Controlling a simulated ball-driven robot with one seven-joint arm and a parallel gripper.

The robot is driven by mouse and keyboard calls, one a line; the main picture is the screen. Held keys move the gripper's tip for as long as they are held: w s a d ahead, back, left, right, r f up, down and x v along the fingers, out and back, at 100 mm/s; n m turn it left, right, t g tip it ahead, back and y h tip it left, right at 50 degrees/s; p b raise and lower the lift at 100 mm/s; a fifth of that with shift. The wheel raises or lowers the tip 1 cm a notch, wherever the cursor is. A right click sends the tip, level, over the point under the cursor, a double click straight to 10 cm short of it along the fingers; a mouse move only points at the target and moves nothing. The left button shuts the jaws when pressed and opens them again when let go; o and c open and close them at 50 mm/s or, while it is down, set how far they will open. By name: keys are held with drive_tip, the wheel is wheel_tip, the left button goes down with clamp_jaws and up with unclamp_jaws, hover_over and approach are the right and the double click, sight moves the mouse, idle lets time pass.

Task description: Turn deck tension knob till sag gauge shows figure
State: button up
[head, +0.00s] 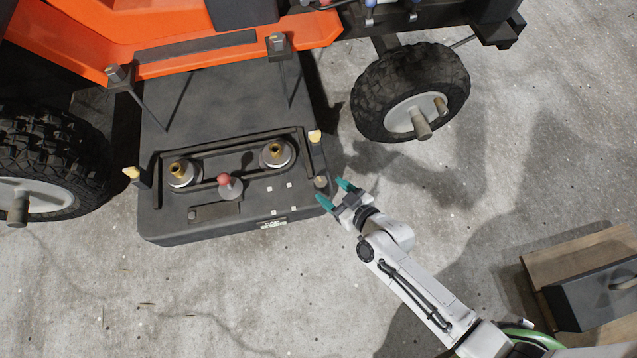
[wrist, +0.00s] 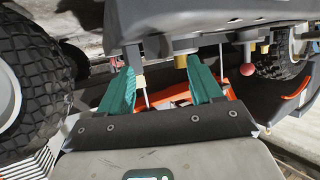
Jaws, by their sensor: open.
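The black deck (head: 215,145) lies under the orange machine. A red ball knob (head: 230,186) on a pale round base stands near its front edge, and a red ball also shows in the wrist view (wrist: 248,70). A small brownish round knob (head: 320,182) sits at the deck's right corner. I cannot tell which is the tension knob. A small pale label (head: 273,224) is on the deck's front edge; no gauge figure is readable. My gripper (head: 333,191), with teal fingers, is open just right of the corner knob. Nothing is visibly held between the fingers in the wrist view (wrist: 160,72).
Two silver pulleys with brass centres (head: 183,173) (head: 277,153) rise from the deck. Large black tyres stand at left (head: 50,155) and right (head: 410,92). A dark block on a wooden board (head: 585,265) lies at lower right. Concrete floor is clear in front.

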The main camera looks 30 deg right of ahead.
sight(322, 183)
drive_tip(key=b+x, duration=0.1)
drive_tip(key=x, duration=0.4)
drive_tip(key=shift+w+f, duration=0.1)
drive_tip(key=shift+w, duration=0.2)
drive_tip(key=c, duration=1)
drive_tip(key=shift+h+p, duration=0.3)
drive_tip(key=shift+p, duration=0.25)
drive_tip(key=shift+m+h+p, duration=0.3)
drive_tip(key=shift+m+p, duration=0.2)
drive_tip(key=shift+p, duration=0.65)
drive_tip(key=shift+m+h+p, duration=0.3)
drive_tip(key=shift+p, duration=0.65)
drive_tip(key=o, duration=1)
